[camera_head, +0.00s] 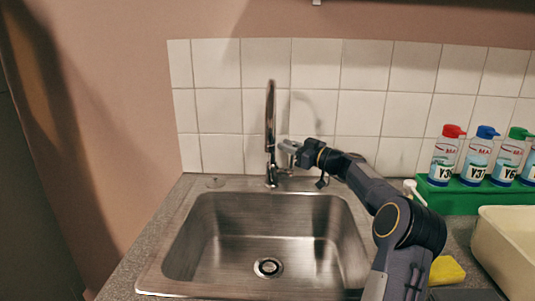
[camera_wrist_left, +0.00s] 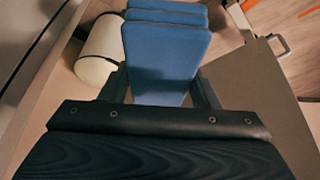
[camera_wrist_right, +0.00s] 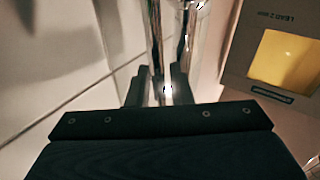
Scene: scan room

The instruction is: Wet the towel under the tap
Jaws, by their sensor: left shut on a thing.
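The towel (camera_wrist_left: 165,60) is a blue folded stack in the left wrist view. My left gripper (camera_wrist_left: 160,92) is shut on its near end; neither shows in the head view. The chrome tap (camera_head: 270,130) stands upright behind the steel sink (camera_head: 190,250). I see no water in the basin and no clear stream from the tap. My right gripper (camera_head: 287,147) is at the tap, by its right side. In the right wrist view its fingers (camera_wrist_right: 160,88) are close together around or just in front of shiny chrome parts; whether they grip is unclear.
Right of the sink are a yellow sponge (camera_head: 447,270), a green rack (camera_head: 475,198) with several capped bottles, and a cream tub (camera_head: 508,245). A tiled wall (camera_head: 360,65) stands close behind the tap. The basin is empty. A white roll (camera_wrist_left: 98,50) lies near the towel.

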